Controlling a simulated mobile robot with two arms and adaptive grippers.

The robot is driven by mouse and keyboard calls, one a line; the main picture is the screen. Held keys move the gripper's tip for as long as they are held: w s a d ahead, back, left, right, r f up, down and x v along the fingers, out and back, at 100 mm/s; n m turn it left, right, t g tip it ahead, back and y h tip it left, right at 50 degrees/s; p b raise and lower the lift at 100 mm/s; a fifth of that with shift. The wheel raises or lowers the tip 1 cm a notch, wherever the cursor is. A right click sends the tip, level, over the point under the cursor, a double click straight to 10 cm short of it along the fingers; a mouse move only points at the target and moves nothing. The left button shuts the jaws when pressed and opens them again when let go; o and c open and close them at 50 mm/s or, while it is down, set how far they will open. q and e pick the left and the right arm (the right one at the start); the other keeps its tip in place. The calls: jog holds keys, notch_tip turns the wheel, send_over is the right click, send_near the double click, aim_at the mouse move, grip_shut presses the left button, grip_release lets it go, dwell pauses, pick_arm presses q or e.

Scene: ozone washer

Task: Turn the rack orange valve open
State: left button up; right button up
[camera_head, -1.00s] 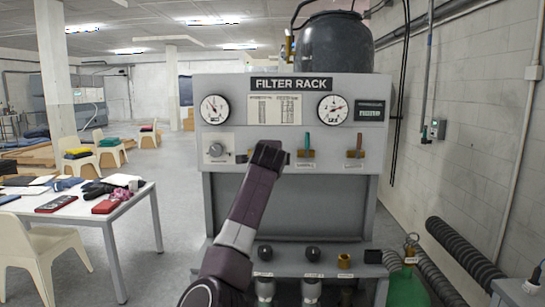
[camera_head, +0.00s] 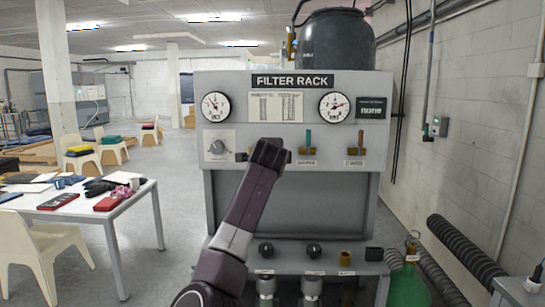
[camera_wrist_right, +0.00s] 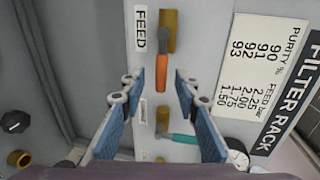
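The filter rack (camera_head: 225,165) stands in front of me. Its feed valve shows in the right wrist view, with a brass body (camera_wrist_right: 169,28) and an orange handle (camera_wrist_right: 161,74) lying along that body, sideways on the panel. My right gripper (camera_wrist_right: 158,84) is open, its blue-padded fingers on either side of the orange handle with gaps; I cannot tell if the tips reach its depth. In the head view my right gripper (camera_head: 268,152) covers this valve. A teal-handled valve (camera_head: 308,139) and a copper-coloured-handled valve (camera_head: 361,140) beside it point upright. My left gripper is not in view.
Black knobs (camera_head: 266,250) line the lower ledge. A cluttered table (camera_head: 140,187) stands left; a green bottle (camera_head: 408,285) and hoses stand right.

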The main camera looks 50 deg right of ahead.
jog(key=v, duration=0.9)
jog(key=shift+s+a, duration=0.2)
jog(key=shift+a, duration=0.05)
